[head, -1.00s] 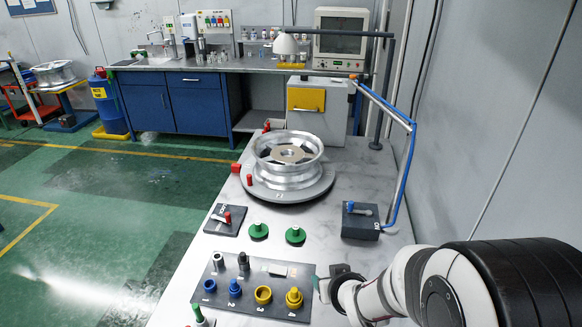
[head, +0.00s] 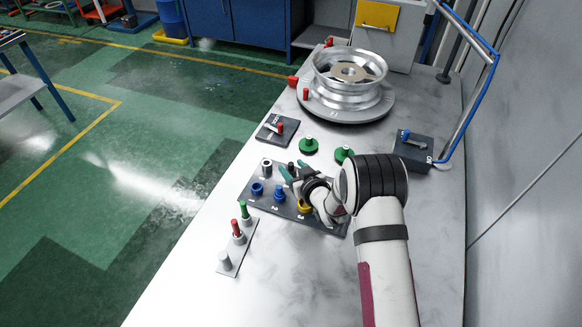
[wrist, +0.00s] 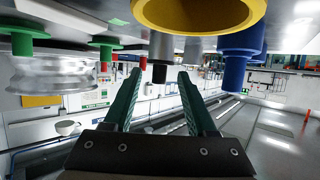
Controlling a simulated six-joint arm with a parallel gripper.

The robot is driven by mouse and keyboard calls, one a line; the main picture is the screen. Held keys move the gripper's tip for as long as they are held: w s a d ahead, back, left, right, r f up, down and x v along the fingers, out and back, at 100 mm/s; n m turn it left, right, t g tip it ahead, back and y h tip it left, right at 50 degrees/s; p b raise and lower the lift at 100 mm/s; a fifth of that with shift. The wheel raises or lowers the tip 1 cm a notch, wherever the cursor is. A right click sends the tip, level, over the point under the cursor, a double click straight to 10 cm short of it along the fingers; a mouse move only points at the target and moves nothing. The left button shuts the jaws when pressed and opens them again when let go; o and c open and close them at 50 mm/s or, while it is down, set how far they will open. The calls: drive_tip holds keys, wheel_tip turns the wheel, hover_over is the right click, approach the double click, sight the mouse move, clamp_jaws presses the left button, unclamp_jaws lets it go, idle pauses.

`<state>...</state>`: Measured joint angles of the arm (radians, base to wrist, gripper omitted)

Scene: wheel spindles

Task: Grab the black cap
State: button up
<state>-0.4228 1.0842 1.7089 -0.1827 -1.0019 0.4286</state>
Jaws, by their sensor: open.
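The black cap (head: 290,167) is a small dark upright piece at the back of the grey tray (head: 251,200). In the wrist view, which is upside down, a dark-ended cylinder (wrist: 159,73) shows between my fingertips; I take it to be the cap. My gripper (head: 293,170) reaches in low over the tray with its green fingers open. The fingers (wrist: 160,72) are apart and hold nothing. The cap lies between or just beyond the tips; contact cannot be told. The gripper partly hides the tray's right side.
A yellow ring (wrist: 195,10) and a blue piece (wrist: 236,68) are close to the fingers. A grey cylinder (head: 266,168) stands left of the cap. Green knobs (head: 309,145) and a wheel (head: 350,75) are behind. Bare table lies at the front.

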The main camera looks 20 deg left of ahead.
drive_tip(key=shift+x, duration=1.05)
drive_tip(key=shift+d, duration=0.1)
clamp_jaws()
drive_tip(key=shift+r, duration=0.1)
